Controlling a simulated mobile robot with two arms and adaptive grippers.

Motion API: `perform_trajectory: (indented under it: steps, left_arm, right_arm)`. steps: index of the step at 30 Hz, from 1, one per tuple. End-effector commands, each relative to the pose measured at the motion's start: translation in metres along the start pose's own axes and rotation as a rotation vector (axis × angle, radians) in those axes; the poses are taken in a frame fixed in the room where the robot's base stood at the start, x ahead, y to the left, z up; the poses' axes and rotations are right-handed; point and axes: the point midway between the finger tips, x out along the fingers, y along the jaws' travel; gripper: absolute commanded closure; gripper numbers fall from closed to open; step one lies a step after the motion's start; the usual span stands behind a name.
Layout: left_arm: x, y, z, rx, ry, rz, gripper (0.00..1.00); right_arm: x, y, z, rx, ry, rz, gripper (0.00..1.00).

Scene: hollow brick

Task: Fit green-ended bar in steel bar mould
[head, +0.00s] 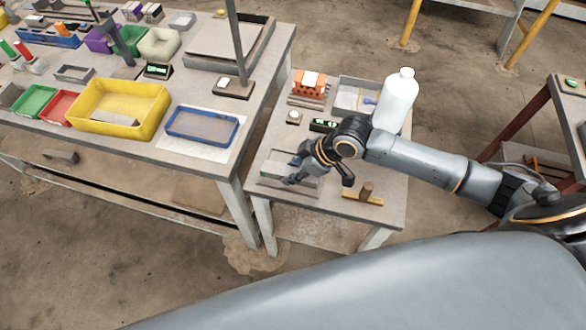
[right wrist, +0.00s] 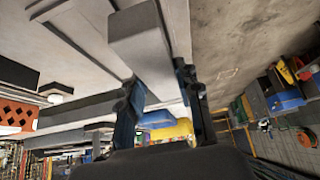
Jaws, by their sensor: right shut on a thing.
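My right gripper (head: 294,170) is over the front left of the small side table, with its two fingers shut on a grey bar. In the right wrist view the bar (right wrist: 142,48) lies between the fingers and sticks out past them; its green end is not clear there. The steel bar mould (head: 278,182) appears as a low grey form under and beside the fingers in the head view. The gripper partly hides it, and I cannot tell whether the bar is above it or inside it. My left gripper is not in view.
A white bottle (head: 396,100) stands behind my right arm. A wooden piece (head: 363,196) lies at front right.

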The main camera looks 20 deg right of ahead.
Motion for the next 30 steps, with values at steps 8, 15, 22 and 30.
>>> perform_trajectory:
  steps: [8, 15, 22, 30]
  left_arm:
    - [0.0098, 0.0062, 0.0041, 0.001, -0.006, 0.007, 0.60]
    - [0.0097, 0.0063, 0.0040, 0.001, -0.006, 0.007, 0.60]
    - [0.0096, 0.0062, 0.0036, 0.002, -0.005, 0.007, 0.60]
    - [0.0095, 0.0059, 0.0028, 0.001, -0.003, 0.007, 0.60]
  right_arm:
    - [0.0073, 0.0003, 0.0041, -0.001, 0.002, 0.001, 1.00]
    - [0.0095, -0.0001, 0.0056, 0.000, 0.002, 0.001, 1.00]
    - [0.0142, -0.0005, 0.0089, -0.001, 0.002, 0.001, 1.00]
    - [0.0148, -0.0006, 0.0093, -0.001, 0.002, 0.001, 1.00]
